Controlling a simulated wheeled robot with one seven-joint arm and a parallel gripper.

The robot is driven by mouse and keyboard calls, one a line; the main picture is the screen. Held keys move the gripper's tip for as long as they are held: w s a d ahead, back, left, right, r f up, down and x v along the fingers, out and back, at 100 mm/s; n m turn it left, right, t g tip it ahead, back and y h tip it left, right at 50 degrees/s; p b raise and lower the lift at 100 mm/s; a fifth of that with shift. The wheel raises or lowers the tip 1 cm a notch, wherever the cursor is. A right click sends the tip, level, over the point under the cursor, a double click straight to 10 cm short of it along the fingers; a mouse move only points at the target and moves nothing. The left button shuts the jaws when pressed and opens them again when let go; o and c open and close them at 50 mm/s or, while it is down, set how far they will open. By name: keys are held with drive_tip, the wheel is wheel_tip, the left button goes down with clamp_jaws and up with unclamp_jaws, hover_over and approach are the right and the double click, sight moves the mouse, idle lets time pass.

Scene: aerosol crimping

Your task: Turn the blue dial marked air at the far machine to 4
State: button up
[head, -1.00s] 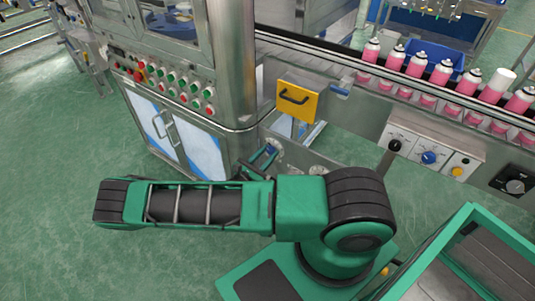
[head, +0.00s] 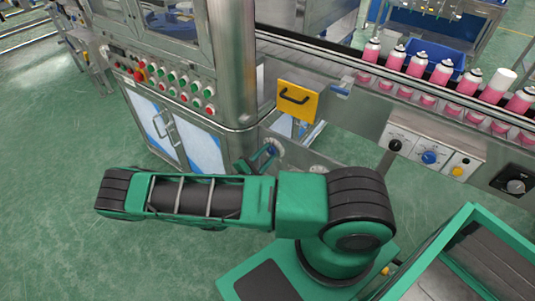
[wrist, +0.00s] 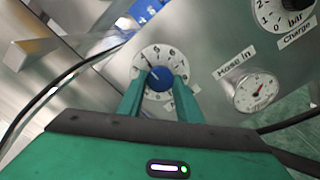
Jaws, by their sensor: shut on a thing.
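The blue dial (wrist: 158,80) sits on a round white scale (wrist: 148,94) with black numerals in the wrist view. My gripper (wrist: 162,88) has one green finger on each side of the dial and is shut on it. In the head view, my gripper (head: 262,158) is at the low machine panel, and the dial there is mostly hidden. No air label can be read.
In the wrist view, a gauge (wrist: 257,90) marked "Hose in" and a Charge dial (wrist: 285,12) are to the right. A dark cable (wrist: 48,82) curves at left. In the head view, a control box (head: 430,157) has another blue knob, and pink cans (head: 416,66) line the conveyor.

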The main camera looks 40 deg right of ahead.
drive_tip(key=shift+w+a+r, duration=0.1)
drive_tip(key=shift+w+a, duration=0.05)
drive_tip(key=shift+w, duration=0.15)
drive_tip(key=o, duration=0.8)
drive_tip(key=shift+o, duration=1.2)
drive_tip(key=shift+s, duration=0.15)
drive_tip(key=v, duration=1)
drive_tip(key=shift+a, duration=0.35)
drive_tip(key=shift+s, duration=0.1)
